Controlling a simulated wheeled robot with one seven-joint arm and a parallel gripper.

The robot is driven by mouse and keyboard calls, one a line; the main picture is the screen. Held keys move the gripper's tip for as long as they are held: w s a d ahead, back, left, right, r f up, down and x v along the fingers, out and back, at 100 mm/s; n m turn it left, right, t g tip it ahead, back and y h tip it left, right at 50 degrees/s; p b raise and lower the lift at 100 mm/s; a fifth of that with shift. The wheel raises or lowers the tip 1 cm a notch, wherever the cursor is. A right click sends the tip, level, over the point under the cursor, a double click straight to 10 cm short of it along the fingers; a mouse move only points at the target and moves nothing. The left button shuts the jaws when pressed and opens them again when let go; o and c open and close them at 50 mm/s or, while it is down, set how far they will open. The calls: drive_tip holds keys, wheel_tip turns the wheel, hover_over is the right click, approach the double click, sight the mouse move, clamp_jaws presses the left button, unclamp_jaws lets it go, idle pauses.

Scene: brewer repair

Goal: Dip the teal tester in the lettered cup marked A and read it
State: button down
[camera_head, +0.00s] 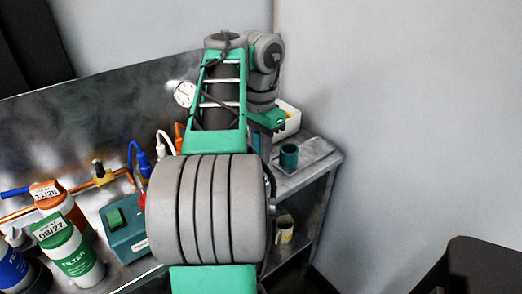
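A small teal cylinder (289,155) stands on a light tray on the side shelf, right of my arm. It looks like a cup, and I cannot make out a letter on it. A whitish cup (284,229) with a yellowish mark sits on the shelf below; its mark is too small to read. A teal box (125,226) with a dark green panel stands on the steel counter, left of my arm; I cannot tell whether it is the tester. My gripper is not clearly visible; my grey and green arm reaches toward the back and hides its fingers.
Orange, green and blue labelled filter bottles (72,246) stand at the front left. Copper pipe with a yellow valve (103,174) and a round gauge (184,94) are at the steel backsplash. A whitish bin (288,119) is behind the tray (316,151). A dark object (482,268) is at the lower right.

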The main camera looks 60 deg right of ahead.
sight(257, 135)
drive_tip(key=shift+r, duration=0.15)
drive_tip(key=shift+r+p, duration=4.2)
